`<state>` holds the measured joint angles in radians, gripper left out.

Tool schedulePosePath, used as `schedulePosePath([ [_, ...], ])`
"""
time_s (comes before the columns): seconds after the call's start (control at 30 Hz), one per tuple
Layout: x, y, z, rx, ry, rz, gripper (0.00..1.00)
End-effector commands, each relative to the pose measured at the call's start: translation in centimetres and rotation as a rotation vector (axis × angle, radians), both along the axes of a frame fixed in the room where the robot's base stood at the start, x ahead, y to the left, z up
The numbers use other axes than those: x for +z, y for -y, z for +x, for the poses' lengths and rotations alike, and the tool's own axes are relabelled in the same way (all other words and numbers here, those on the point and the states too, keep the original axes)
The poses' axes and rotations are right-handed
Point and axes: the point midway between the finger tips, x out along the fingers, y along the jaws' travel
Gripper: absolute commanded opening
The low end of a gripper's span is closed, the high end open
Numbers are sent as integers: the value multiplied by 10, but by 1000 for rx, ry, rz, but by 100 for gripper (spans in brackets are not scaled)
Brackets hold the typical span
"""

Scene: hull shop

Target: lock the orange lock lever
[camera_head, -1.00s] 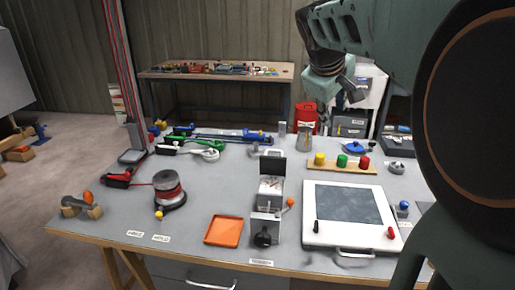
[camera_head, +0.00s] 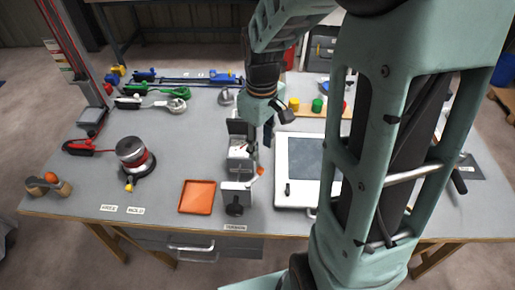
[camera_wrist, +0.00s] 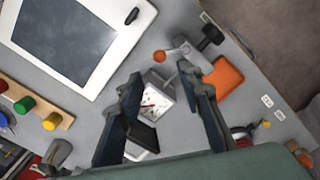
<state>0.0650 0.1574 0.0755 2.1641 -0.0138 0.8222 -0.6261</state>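The orange lock lever (camera_head: 260,171) is a short lever with an orange ball end, on the right side of a small grey bench device (camera_head: 238,165). In the wrist view the orange ball (camera_wrist: 159,56) shows just beyond my fingertips, its arm running toward the device. The device's raised dark lid and its white dial face (camera_wrist: 152,103) show between my fingers. My gripper (camera_wrist: 160,76) is open and empty, pointing down above the device; its fingers stand apart on both sides of it. In the head view my gripper (camera_head: 271,128) is partly hidden by its own wrist.
An orange tray (camera_head: 197,196) lies to the left, a white framed panel (camera_head: 281,190) to the right.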

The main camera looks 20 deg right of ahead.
Motion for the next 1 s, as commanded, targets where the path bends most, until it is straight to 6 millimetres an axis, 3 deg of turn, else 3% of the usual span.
schedulePosePath([
  [0.3,-60,0,-1,2,-4,-1,33],
  [0.5,-85,0,0,2,-2,-1,33],
  [0.97,-95,0,1,1,2,-1,33],
  [1.0,-95,0,1,1,2,-1,29],
])
